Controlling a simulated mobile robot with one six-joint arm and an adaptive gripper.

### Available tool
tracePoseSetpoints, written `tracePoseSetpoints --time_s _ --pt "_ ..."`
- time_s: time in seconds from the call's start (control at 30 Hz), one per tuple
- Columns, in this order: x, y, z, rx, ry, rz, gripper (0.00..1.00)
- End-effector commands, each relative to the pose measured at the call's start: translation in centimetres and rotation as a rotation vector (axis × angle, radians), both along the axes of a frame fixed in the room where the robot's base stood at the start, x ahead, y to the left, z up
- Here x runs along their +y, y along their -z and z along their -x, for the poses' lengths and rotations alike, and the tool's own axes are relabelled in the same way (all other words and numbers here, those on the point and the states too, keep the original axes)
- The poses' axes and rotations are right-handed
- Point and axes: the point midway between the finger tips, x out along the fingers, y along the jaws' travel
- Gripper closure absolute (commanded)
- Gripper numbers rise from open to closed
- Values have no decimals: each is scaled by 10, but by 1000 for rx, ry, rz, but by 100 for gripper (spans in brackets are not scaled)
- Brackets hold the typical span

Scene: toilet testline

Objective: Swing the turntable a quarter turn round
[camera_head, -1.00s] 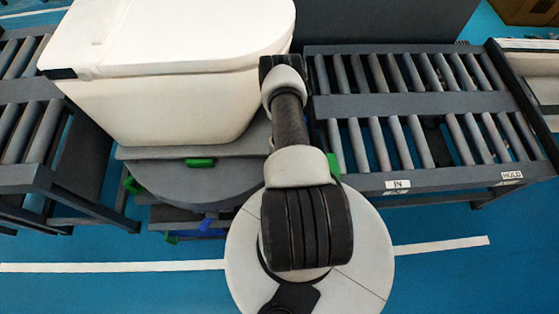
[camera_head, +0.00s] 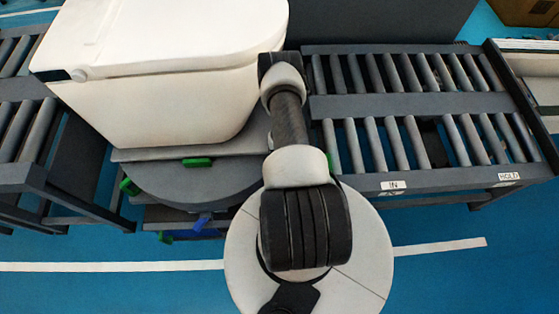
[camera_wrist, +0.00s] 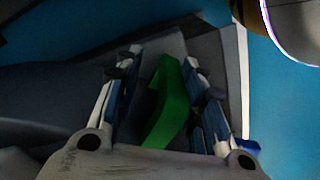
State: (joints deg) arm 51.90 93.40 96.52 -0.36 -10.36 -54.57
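The turntable (camera_head: 188,185) is a grey round disc under a flat plate, with green tabs on its rim, one at the front (camera_head: 197,162) and one at the left (camera_head: 130,187). A white toilet (camera_head: 175,105) stands on it. In the head view my arm hides its right side, and my gripper is out of sight behind the arm. In the wrist view my gripper (camera_wrist: 158,68) has its two fingers apart, with a green tab (camera_wrist: 166,105) between them. Gaps seem to show on both sides of the tab; contact is not clear.
A roller conveyor (camera_head: 420,100) labelled IN stands to the right, close to the turntable. Another roller conveyor (camera_head: 25,125) stands to the left. A blue part (camera_head: 203,222) shows low under the turntable. The blue floor in front is clear.

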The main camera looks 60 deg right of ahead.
Motion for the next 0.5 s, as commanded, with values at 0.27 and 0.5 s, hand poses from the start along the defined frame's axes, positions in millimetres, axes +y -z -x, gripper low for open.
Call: tracePoseSetpoints --time_s 0.27,0.5 --pt "8 1 7 15 -1 -18 62" --pt "7 1 5 11 -2 -14 62"
